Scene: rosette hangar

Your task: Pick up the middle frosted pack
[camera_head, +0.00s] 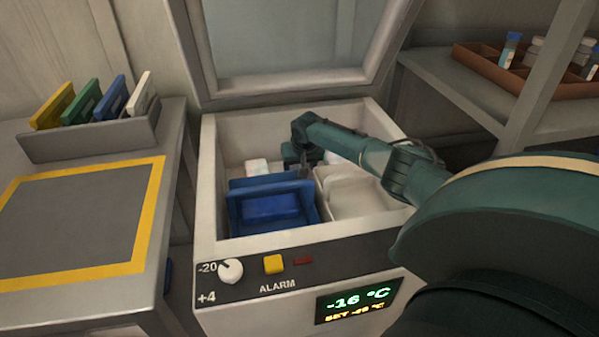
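An open chest freezer (213,205) holds a blue bin (236,208) with a blue pack (270,207) in it at the front left. A white bin or pale pack shape (352,195) lies at the right. A small white, frosty-looking block (257,166) is at the back left. I cannot tell which item is the middle frosted pack. My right arm reaches in from the right, and its gripper (303,172) points down inside the freezer, behind the blue bin's back edge. Its fingers are too small and dark to read, and what lies under it is hidden. My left gripper is out of view.
The raised lid (290,85) stands behind the freezer. The front panel has a knob (230,270), a yellow button (273,264) and a display reading -16 °C (358,301). A left table holds a rack of coloured plates (95,138). A right shelf holds a brown tray (500,74) with vials.

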